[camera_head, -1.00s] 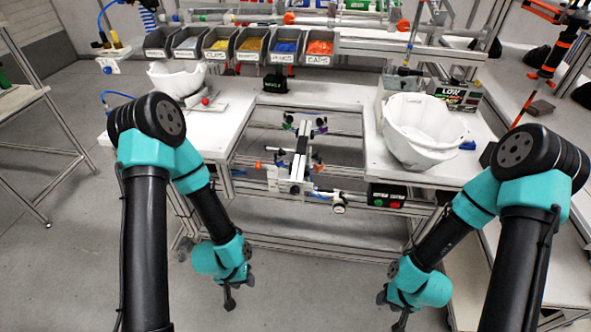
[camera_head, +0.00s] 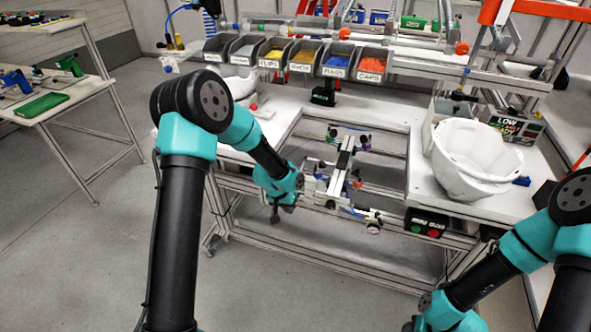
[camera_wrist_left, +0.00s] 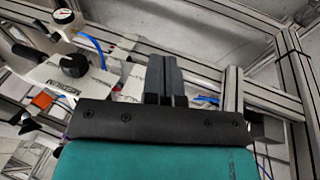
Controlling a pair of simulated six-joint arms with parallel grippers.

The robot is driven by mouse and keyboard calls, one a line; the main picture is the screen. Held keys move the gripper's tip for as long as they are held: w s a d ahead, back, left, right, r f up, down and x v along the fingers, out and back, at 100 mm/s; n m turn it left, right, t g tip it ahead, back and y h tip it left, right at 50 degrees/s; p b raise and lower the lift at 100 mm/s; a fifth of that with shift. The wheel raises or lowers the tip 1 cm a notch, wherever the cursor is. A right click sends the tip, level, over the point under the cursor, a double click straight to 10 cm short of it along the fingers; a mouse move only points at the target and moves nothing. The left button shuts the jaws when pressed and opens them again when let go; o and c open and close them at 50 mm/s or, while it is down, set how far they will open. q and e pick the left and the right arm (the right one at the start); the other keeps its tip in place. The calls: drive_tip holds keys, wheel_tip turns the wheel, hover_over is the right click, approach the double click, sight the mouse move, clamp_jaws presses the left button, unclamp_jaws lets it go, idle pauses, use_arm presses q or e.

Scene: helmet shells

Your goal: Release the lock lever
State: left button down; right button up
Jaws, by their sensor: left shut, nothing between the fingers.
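The clamping fixture (camera_head: 343,165) sits in the open middle of the workbench, with small knobs and levers on it. Which part is the lock lever is too small to tell for certain. In the left wrist view a black knob (camera_wrist_left: 74,65) on a white plate (camera_wrist_left: 55,74) and a black-handled part (camera_wrist_left: 30,125) show left of my fingers. My left gripper (camera_head: 275,216) hangs left of and in front of the fixture, apart from it. Its fingers are together and empty, also in the left wrist view (camera_wrist_left: 164,72). My right gripper is mostly cut off at the bottom edge.
A white helmet shell (camera_head: 474,158) stands on the right tabletop; another (camera_head: 240,84) is at the left, partly behind my left arm. Part bins (camera_head: 290,57) line the back. A button box (camera_head: 426,224) hangs at the front right. Aluminium rails surround the fixture.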

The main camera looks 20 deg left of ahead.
use_arm(q)
drive_tip(key=w+a+r+y, duration=0.1)
drive_tip(key=w+a+r, duration=0.1)
drive_tip(key=w+r, duration=0.4)
drive_tip(key=w+a+r+t+y, duration=0.1)
drive_tip(key=w+r, duration=0.5)
drive_tip(key=r, duration=0.6)
drive_tip(key=shift+w+a, duration=0.2)
drive_tip(key=shift+a, duration=0.5)
drive_tip(key=shift+f, duration=0.15)
approach(301, 168)
drive_tip(key=f, duration=0.1)
drive_tip(key=s+f, duration=0.1)
drive_tip(key=f, duration=0.1)
drive_tip(key=s+f, duration=0.1)
drive_tip(key=f, duration=0.1)
drive_tip(key=shift+a, duration=0.1)
drive_tip(key=shift+f, duration=0.7)
drive_tip(key=shift+d, duration=0.2)
